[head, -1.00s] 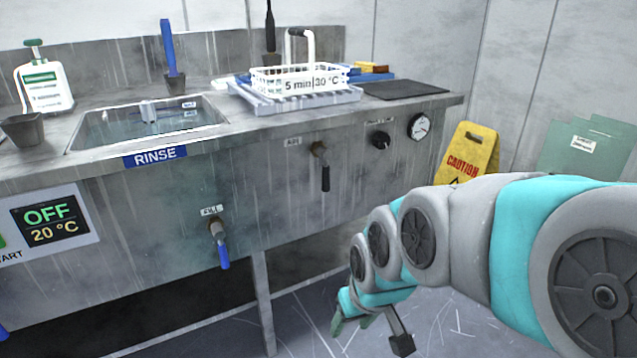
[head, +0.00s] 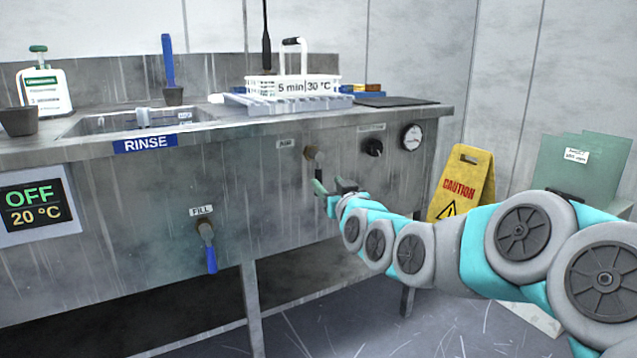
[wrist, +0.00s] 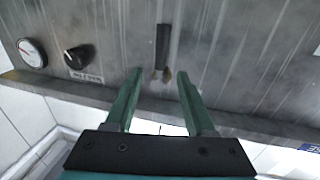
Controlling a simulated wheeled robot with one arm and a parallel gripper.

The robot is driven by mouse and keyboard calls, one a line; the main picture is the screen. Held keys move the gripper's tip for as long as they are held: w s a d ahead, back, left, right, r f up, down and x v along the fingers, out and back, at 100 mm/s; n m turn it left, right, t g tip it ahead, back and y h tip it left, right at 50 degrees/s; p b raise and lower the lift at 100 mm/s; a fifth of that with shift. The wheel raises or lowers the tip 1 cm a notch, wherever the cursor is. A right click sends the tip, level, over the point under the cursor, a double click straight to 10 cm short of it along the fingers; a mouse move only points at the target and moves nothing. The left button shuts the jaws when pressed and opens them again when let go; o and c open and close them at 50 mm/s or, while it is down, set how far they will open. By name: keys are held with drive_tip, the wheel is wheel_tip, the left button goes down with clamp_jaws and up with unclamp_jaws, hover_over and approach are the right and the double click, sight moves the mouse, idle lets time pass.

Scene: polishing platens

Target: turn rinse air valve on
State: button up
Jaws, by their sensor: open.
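The air valve has a brass body (head: 312,152) under a small "AIR" label (head: 285,144) on the steel front panel. Its black lever hangs straight down, partly hidden by my gripper in the head view. In the wrist view, which is turned upside down, the lever (wrist: 162,45) and the brass stem (wrist: 166,75) show beyond and between the fingertips. My gripper (head: 334,187) is open and empty, close in front of the lever. Its two green fingers (wrist: 160,78) stand on either side of the valve's line. I cannot tell any contact.
A black knob (head: 372,147) and a round gauge (head: 412,137) are right of the valve. A fill valve with a blue lever (head: 211,258) is lower left. The bench edge with the rinse sink (head: 95,124) is above. A yellow caution sign (head: 462,185) stands right.

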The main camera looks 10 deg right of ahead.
sight(319, 175)
drive_tip(key=shift+w+a, duration=0.15)
drive_tip(key=shift+w, duration=1.1)
drive_tip(key=shift+w+a, duration=0.2)
drive_tip(key=shift+w, duration=1.1)
drive_tip(key=shift+w+a, duration=0.15)
drive_tip(key=shift+w, duration=1.1)
clamp_jaws()
